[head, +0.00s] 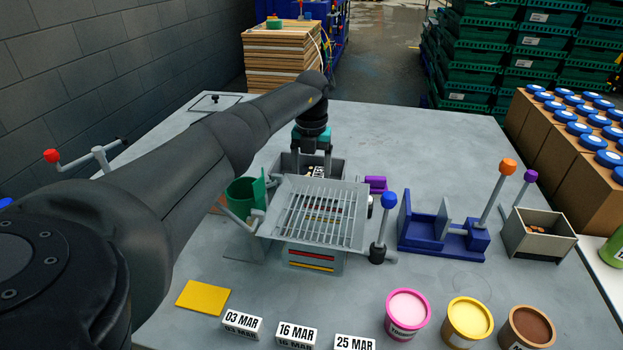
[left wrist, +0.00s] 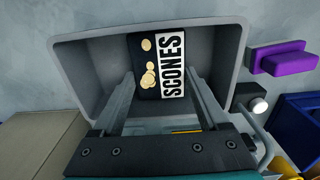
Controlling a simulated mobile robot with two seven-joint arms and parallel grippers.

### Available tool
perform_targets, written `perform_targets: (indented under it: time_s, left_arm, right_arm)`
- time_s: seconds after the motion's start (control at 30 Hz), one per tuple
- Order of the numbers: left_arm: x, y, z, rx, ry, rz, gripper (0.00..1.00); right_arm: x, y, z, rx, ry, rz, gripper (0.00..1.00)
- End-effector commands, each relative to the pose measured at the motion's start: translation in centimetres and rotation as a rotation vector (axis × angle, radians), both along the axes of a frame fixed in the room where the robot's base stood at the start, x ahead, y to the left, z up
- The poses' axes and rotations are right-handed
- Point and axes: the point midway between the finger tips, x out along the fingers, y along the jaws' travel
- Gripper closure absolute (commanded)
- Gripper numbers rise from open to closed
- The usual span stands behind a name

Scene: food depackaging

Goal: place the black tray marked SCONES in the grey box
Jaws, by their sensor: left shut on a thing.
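The black tray marked SCONES (left wrist: 145,85) has a white label and pictures of pale round scones. In the left wrist view it is within the walls of the grey box (left wrist: 85,68), against or close to the far wall. Whether it touches the floor of the box cannot be told. My left gripper (left wrist: 158,88) is shut on the tray, with its fingers reaching into the box. In the head view the left gripper (head: 315,160) points down into the grey box (head: 283,165), behind a slatted rack, and only a bit of the tray shows. My right gripper is not in view.
The slatted grey rack (head: 318,212) stands just in front of the box. A green cup (head: 245,192) is left of it, a purple block (head: 376,184) right of the box. A blue fixture (head: 440,235) and a lever with a blue knob (head: 388,200) stand further right.

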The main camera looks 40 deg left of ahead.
Motion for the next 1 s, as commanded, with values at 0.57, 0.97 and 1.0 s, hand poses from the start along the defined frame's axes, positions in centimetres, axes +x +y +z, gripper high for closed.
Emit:
perform_targets:
  time_s: [0.57,0.97,1.0]
  left_arm:
    - [0.03,-0.03,-1.15,0.0,-0.001,-0.001,0.1]
    - [0.05,-0.04,-0.81,0.0,-0.001,-0.001,0.0]
    - [0.06,-0.03,-0.49,-0.001,-0.003,-0.001,0.0]
  right_arm:
    - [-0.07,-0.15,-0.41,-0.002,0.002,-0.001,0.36]
    - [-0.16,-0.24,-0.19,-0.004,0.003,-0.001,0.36]
    - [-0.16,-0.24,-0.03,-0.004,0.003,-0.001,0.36]
